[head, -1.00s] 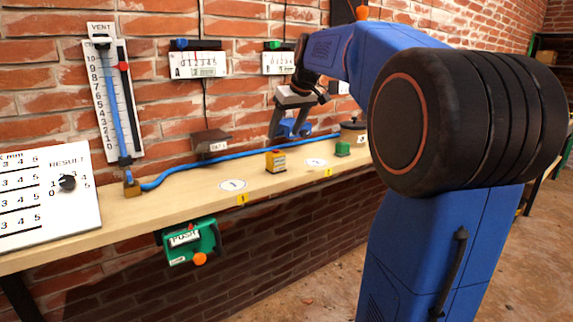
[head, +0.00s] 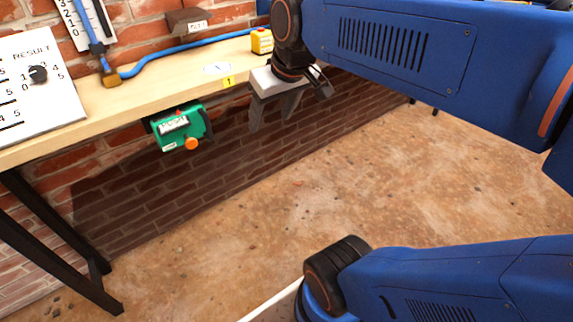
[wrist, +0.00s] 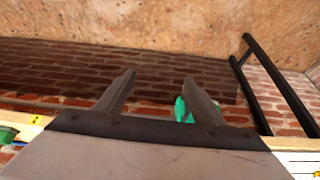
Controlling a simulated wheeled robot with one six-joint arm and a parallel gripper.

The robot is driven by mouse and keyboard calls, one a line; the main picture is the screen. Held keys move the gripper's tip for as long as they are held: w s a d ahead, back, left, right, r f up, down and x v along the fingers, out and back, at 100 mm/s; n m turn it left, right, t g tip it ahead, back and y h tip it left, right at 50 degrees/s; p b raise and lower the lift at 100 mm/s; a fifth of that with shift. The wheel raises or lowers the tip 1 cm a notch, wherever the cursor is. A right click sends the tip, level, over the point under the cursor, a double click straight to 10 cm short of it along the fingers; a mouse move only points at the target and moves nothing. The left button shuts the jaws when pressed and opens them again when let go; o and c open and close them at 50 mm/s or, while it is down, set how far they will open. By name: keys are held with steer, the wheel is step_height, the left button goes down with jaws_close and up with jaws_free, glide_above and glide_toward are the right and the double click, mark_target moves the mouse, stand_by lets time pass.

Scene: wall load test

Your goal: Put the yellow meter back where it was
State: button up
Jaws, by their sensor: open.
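My gripper (head: 273,118) is open and empty, pointing down in front of the bench edge, below and apart from the yellow thing. In the wrist view my two fingers (wrist: 158,78) stand apart with nothing between them. I cannot make out the yellow meter in the wrist view.
A green device (head: 180,127) with an orange knob hangs under the bench edge, left of my gripper; it also shows behind a finger in the wrist view (wrist: 181,108). A blue hose (head: 160,63) runs along the bench. A result board (head: 35,95) stands left. Floor below is clear.

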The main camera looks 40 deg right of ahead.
steer(key=s+a+f, duration=0.2)
steer(key=s+f, duration=0.6)
steer(key=f, duration=0.1)
steer(key=shift+s, duration=0.3)
steer(key=shift+r, duration=0.1)
stand_by(0.5)
